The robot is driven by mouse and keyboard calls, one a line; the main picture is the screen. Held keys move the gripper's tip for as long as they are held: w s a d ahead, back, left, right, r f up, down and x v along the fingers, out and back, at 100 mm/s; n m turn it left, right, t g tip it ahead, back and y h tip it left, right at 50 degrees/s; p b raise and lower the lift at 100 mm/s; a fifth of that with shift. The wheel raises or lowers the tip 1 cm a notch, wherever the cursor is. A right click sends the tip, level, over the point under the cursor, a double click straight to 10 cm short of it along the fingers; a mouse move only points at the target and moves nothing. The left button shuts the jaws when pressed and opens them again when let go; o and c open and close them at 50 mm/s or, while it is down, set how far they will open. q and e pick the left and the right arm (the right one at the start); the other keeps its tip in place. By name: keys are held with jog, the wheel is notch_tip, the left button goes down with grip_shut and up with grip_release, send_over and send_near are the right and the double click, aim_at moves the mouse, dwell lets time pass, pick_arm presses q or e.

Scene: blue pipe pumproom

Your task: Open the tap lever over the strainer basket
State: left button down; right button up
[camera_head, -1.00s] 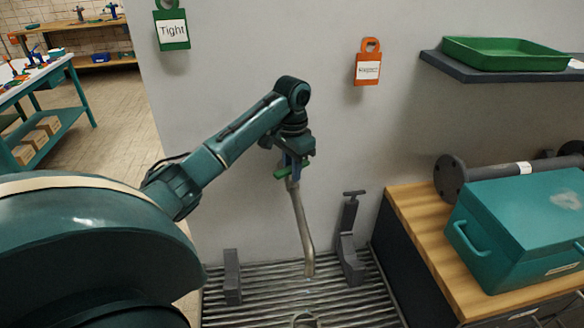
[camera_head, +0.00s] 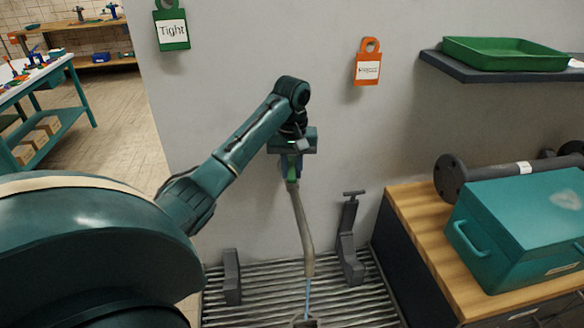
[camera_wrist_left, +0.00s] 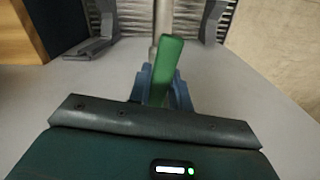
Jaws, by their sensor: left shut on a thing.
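My left gripper (camera_head: 291,168) is at the top of the tap, in front of the wall. In the left wrist view the green tap lever (camera_wrist_left: 167,62) stands between the blue fingertips, and the left gripper (camera_wrist_left: 161,88) is shut on it. In the head view the gripper mostly hides the lever. The grey tap spout (camera_head: 303,225) hangs down below the gripper. A thin blue stream of water (camera_head: 307,292) runs from its mouth. The strainer basket (camera_head: 305,322) is under it, cut off by the bottom edge. My right gripper is not in view.
A slatted grate (camera_head: 268,302) lies under the tap, with grey upright brackets (camera_head: 231,278) (camera_head: 347,245) on both sides. A teal box (camera_head: 520,225) stands on the wooden bench (camera_head: 418,215) at right. Green "Tight" (camera_head: 172,30) and orange (camera_head: 368,68) tags hang on the wall.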

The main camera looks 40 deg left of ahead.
aim_at(292, 167)
pick_arm(q)
jog(key=shift+n, duration=1)
jog(key=c, duration=1.3)
grip_release()
notch_tip(292, 167, up, 13)
jog(key=shift+r, duration=0.15)
